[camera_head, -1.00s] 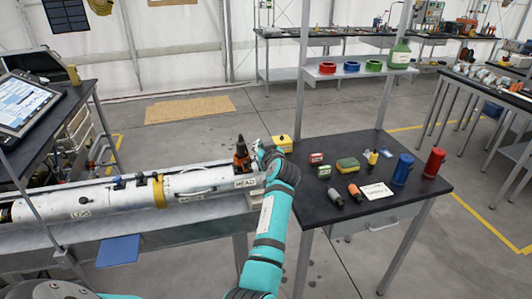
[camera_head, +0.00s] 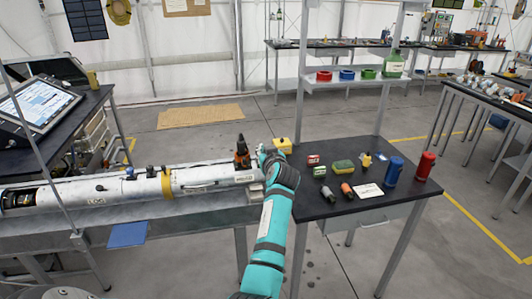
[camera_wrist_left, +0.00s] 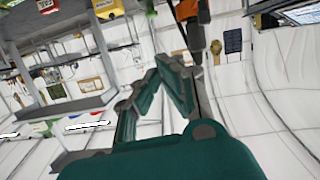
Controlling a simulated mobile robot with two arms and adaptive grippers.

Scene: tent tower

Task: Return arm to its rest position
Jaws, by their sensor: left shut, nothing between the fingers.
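My left arm, teal with grey joints, reaches up from the bottom middle of the head view. My left gripper (camera_head: 262,154) is at its far end, seen small and partly hidden by the wrist. It is beside an orange and black tool (camera_head: 242,152) standing at the head end of a long white cylinder (camera_head: 130,187). I cannot tell whether they touch. In the left wrist view the gripper (camera_wrist_left: 160,72) shows teal and grey fingers, shut with nothing held. My right gripper is not in view.
A black table (camera_head: 318,207) right of the arm holds a yellow box (camera_head: 283,145), small items, a blue mug (camera_head: 394,171) and a red mug (camera_head: 425,166). A shelf (camera_head: 350,80) on posts rises behind it. A monitor (camera_head: 38,102) stands at left.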

